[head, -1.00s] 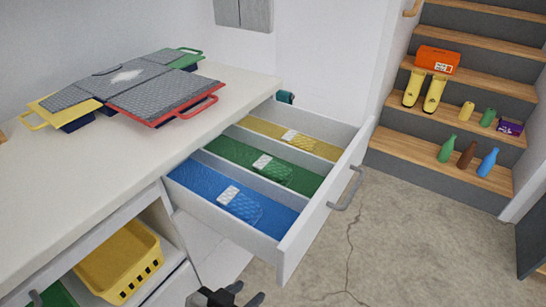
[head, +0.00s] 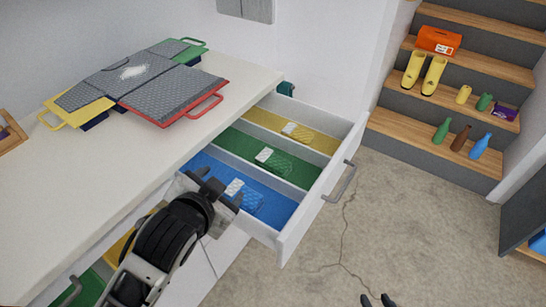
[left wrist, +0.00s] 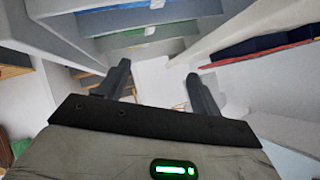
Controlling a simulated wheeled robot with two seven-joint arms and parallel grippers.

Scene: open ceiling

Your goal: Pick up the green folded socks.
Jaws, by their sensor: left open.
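The green folded socks (head: 281,164) lie with a white label in the middle, green-lined compartment of the open drawer (head: 318,205). My left gripper (head: 212,181) is open and empty, at the near-left edge of the drawer by the blue-lined compartment, short of the green one. Its two fingers stand apart in the left wrist view (left wrist: 158,70), with the drawer compartments at the top of that picture. Only the dark fingertips of my right gripper (head: 377,300) show at the bottom edge of the head view; they stand apart.
Blue folded socks (head: 252,204) and yellow ones (head: 303,135) lie in the neighbouring compartments, split by white dividers. The countertop (head: 60,195) beside the drawer holds grey-lidded crates (head: 175,95). Stairs with boots (head: 433,75) and bottles (head: 460,138) stand at the back right.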

